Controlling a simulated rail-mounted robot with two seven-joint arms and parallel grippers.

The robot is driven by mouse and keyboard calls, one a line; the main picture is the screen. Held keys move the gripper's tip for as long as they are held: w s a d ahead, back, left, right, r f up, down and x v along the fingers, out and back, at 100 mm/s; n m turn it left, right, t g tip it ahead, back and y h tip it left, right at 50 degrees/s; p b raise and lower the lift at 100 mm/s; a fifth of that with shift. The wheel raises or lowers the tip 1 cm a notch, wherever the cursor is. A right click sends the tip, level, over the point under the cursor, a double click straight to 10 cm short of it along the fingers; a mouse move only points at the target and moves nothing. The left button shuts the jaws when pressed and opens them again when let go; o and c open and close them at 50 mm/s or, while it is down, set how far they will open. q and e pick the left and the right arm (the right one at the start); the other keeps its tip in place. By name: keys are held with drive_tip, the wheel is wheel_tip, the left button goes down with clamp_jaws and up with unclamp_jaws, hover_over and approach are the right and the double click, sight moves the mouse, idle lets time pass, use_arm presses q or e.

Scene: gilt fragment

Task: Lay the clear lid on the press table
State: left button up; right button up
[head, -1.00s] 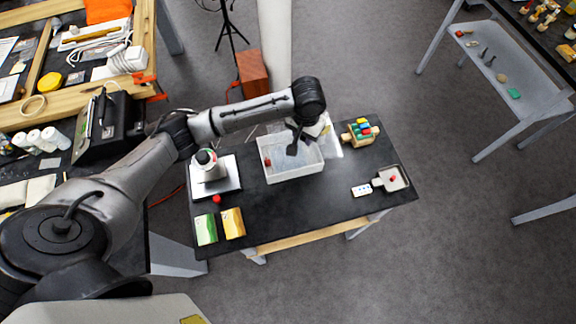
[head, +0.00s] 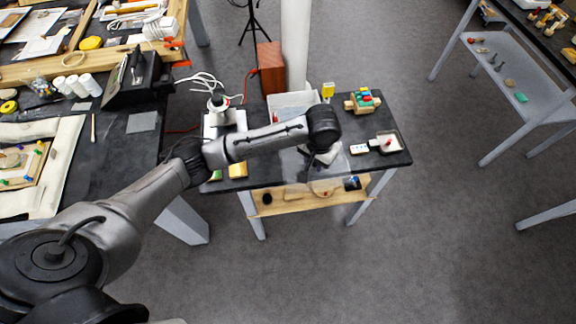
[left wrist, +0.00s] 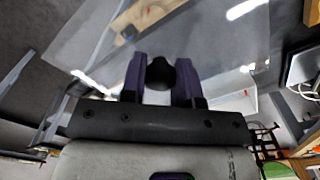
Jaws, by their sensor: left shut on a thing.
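The clear lid (head: 302,176) is a see-through sheet. In the head view it shows over the front right of the black press table (head: 385,162), reaching past its front edge in the picture. My left gripper (head: 321,158) is above it, partly hidden by my wrist. In the left wrist view the fingers (left wrist: 160,82) are shut on the lid's black knob (left wrist: 160,70), and the clear lid (left wrist: 225,45) spreads out beyond them. I cannot tell the lid's exact height. My right gripper is not in view.
A white open bin (head: 290,103) stands at the table's back. A toy with coloured blocks (head: 363,101) and a small tray (head: 388,143) are on the right. A white device (head: 218,115) and a yellow box (head: 238,170) are on the left. A wooden shelf (head: 285,205) lies below.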

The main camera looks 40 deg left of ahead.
use_arm(q)
drive_tip(key=a+f, duration=0.2)
drive_tip(key=a, duration=0.2)
drive_tip(key=w+a+f+b, duration=0.1)
drive_tip(key=a+f, duration=0.1)
drive_tip(key=a, duration=0.1)
drive_tip(key=w+a+f, duration=0.1)
drive_tip(key=a+f, duration=0.1)
drive_tip(key=a, duration=0.2)
drive_tip(key=shift+w+a+f, duration=0.1)
drive_tip(key=shift+a+f, duration=0.2)
drive_tip(key=shift+a, duration=0.05)
drive_tip(key=shift+f+b, duration=0.25)
drive_tip(key=shift+b, duration=0.05)
drive_tip(key=shift+f, duration=1.8)
drive_tip(key=o, duration=0.9)
drive_tip(key=shift+f, duration=0.15)
drive_tip(key=shift+o, duration=0.2)
